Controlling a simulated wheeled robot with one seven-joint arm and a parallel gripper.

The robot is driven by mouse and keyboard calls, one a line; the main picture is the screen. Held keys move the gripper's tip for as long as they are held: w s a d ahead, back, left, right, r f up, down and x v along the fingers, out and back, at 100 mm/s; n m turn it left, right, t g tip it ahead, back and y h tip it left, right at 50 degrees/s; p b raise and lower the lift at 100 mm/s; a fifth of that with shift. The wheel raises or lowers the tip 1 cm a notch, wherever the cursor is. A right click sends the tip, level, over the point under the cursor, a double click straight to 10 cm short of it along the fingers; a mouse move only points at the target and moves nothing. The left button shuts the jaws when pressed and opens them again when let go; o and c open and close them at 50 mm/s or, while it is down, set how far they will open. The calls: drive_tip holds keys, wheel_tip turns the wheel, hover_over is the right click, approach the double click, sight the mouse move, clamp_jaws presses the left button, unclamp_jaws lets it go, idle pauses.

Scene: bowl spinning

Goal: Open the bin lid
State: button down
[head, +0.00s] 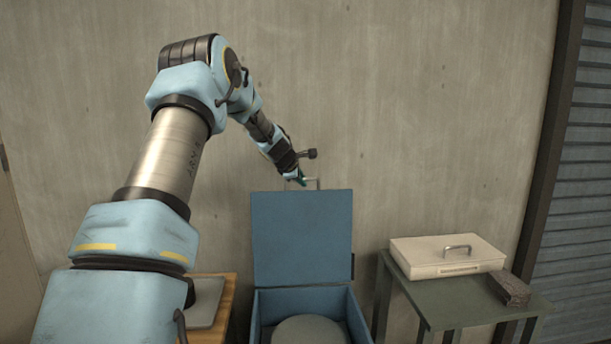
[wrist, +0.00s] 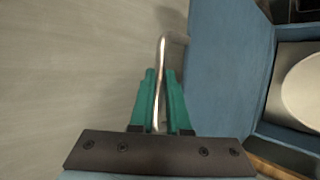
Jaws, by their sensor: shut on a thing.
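The blue bin (head: 358,318) stands against the wall, with its blue lid (head: 302,240) raised upright. The lid also shows in the wrist view (wrist: 228,70). A thin metal handle (head: 318,183) sticks up from the lid's top edge. My gripper (head: 301,180) is at this handle. In the wrist view its green fingers (wrist: 160,85) are shut on the handle (wrist: 162,52), one finger on each side. A round grey thing (head: 310,330) lies inside the bin and shows as a pale round shape in the wrist view.
A grey-green table (head: 455,305) on the right holds a cream box (head: 447,255) with a handle and a dark brick-like block (head: 509,288). A wooden table (head: 230,300) with a grey flat thing (head: 205,302) stands left of the bin. The wall is close behind the lid.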

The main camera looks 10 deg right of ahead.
drive_tip(key=shift+f, duration=0.25)
drive_tip(key=c, duration=0.9)
unclamp_jaws()
drive_tip(key=shift+s+a+r, duration=0.1)
drive_tip(key=shift+r, duration=0.05)
drive_tip(key=b+v, duration=0.4)
drive_tip(key=v, duration=0.6)
drive_tip(key=shift+s+a+r+b, duration=0.1)
drive_tip(key=shift+s+r+b, duration=0.05)
drive_tip(key=shift+r+b, duration=0.15)
drive_tip(key=s+a+f+m+g+y, duration=0.2)
drive_tip(key=s+a+f+m, duration=0.3)
drive_tip(key=s, duration=0.7)
drive_tip(key=s+a+f+m+g+y, duration=0.2)
drive_tip(key=s+a+f+m, duration=0.3)
drive_tip(key=s+a+f, duration=0.3)
drive_tip(key=s+a+f+m+g+y+b, duration=0.1)
drive_tip(key=s+a+f+m, duration=0.4)
drive_tip(key=s, duration=1.1)
drive_tip(key=shift+s+a+f+m+g+y, duration=0.15)
drive_tip(key=shift+a+f+g, duration=0.15)
drive_tip(key=shift+a, duration=0.3)
drive_tip(key=shift+s+a+f+m+g+y, duration=0.1)
drive_tip(key=shift+a+f+g+y, duration=0.15)
drive_tip(key=shift+a, duration=0.4)
drive_tip(key=shift+s+a+f+m+g+y, duration=0.15)
drive_tip(key=shift+a+f+g, duration=0.15)
drive_tip(key=shift+a, duration=0.3)
